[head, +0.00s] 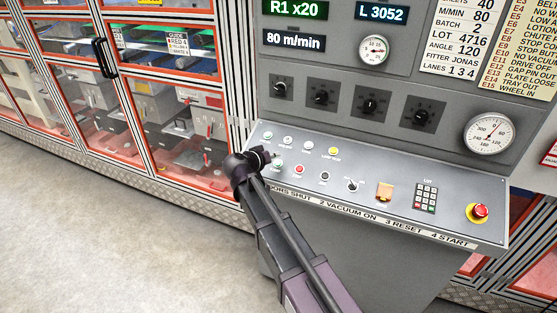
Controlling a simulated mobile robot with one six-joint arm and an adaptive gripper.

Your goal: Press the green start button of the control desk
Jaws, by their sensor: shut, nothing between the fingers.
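The control desk (400,217) stands at the right, with a sloped grey panel of buttons. The green start button (278,165) is at the left end of the lower button row, small and partly covered by my gripper. My gripper (268,157) is over the left end of the panel, just above and left of the green button in the picture. Its fingers look shut and empty, small and dark. I cannot tell whether the fingertips touch the button or the panel.
A red button (299,169) and a black button (325,176) sit right of the green one. A selector knob (352,185), orange cover (385,191), keypad (425,197) and red emergency stop (480,211) follow. Orange-framed glazed cabinets (144,117) stand left; the floor (110,240) before them is clear.

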